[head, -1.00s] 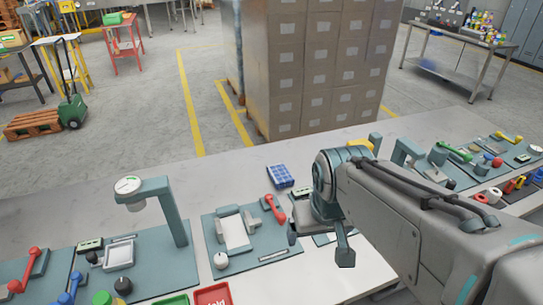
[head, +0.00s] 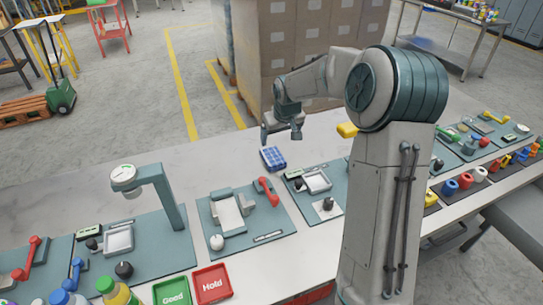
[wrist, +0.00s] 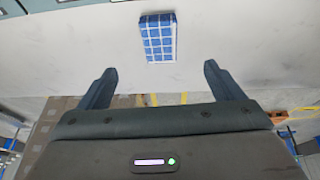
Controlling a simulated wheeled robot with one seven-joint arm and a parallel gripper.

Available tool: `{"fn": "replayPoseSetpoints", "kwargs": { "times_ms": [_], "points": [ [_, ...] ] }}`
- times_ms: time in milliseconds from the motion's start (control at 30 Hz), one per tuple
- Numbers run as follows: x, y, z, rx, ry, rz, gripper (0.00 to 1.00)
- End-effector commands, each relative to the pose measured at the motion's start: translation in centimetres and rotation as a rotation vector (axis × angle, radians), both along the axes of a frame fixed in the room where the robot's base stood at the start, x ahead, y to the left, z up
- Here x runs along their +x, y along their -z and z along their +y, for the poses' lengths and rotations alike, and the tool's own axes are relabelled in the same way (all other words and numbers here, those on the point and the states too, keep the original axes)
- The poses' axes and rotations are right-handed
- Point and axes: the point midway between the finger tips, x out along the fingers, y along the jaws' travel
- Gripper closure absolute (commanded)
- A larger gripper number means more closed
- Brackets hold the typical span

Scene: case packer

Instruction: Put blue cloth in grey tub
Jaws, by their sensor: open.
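The blue cloth (head: 273,159) is a folded, white-checked piece lying flat near the back edge of the pale table. It also shows in the wrist view (wrist: 159,38), just beyond the fingertips and roughly centred between them. My gripper (head: 281,136) is open and empty, pointing down above and slightly behind the cloth. Its two fingers stand wide apart in the wrist view (wrist: 160,72), and the cloth is clear of both. I cannot pick out a grey tub for certain in either view.
Mats with small fixtures line the table, including a gauge stand (head: 160,190) at left. A green tray (head: 172,291) and a red tray (head: 212,284) sit at the front. A yellow item (head: 347,130) lies right of the cloth. Stacked cartons (head: 290,40) stand behind the table.

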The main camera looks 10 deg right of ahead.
Motion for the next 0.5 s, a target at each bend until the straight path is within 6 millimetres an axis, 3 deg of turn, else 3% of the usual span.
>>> {"fn": "replayPoseSetpoints", "kwargs": {
  "times_ms": [133, 367, 500],
  "points": [
    [2.4, 1.3, -0.5, 0.034, 0.001, -0.015, 0.13],
    [3.8, 2.9, -0.5, 0.049, 0.001, -0.023, 0.13],
    [4.7, 5.3, -0.3, 0.049, 0.0, -0.02, 0.13]
  ]
}}
